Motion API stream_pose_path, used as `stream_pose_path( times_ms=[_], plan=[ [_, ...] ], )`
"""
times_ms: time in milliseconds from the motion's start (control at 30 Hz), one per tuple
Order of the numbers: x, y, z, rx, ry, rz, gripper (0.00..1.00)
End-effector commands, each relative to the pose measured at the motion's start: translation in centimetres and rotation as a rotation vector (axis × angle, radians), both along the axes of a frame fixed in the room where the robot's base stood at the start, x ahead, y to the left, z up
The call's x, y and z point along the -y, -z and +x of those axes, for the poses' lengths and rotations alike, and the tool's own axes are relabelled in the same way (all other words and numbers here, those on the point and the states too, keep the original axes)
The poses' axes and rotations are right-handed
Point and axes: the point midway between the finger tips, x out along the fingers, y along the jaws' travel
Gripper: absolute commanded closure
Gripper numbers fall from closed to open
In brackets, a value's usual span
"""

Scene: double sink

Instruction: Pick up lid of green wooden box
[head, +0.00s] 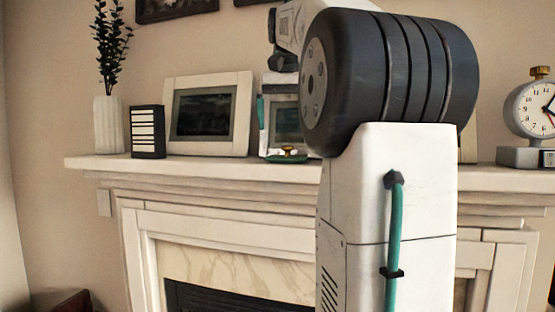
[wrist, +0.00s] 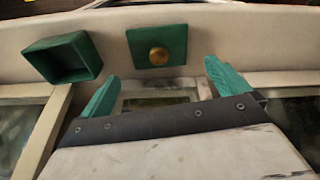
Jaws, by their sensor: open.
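The green lid (wrist: 143,54) is a flat square with a round brass knob (wrist: 158,56) at its middle. It lies on the mantel, apart from the box. The green wooden box (wrist: 90,57) sits to its left in the wrist view, with its hollow inside showing. In the head view the lid (head: 287,159) lies on the mantel just left of my arm; the box cannot be made out there. My gripper (wrist: 164,82) is open and empty, its two teal fingers spread to either side of the lid's line, short of the lid. In the head view one teal finger (head: 261,112) shows above the lid.
The white mantel (head: 215,168) carries a large picture frame (head: 243,112), a smaller frame (head: 284,105) behind my gripper, a black striped block (head: 147,132), a white vase (head: 108,125) and a clock (head: 530,105). My arm hides the mantel's middle right.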

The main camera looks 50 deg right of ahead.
Motion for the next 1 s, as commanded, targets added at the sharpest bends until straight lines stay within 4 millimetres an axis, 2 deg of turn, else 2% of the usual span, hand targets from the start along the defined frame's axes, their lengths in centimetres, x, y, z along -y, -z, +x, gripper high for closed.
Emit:
stream_pose_path(
  times_ms=[500, 767, 800, 900, 1000],
  plan=[
    [0.7, 6.6, 0.2, -0.001, -0.003, 0.001, 0.0],
    [0.8, 6.9, 0.3, 0.002, -0.003, -0.001, 0.0],
    [0.8, 6.9, 0.3, 0.002, -0.004, -0.001, 0.06],
    [0.8, 6.9, 0.3, 0.001, -0.004, -0.001, 0.32],
    [0.7, 6.9, 0.3, 0.002, -0.004, -0.001, 0.33]
  ],
)
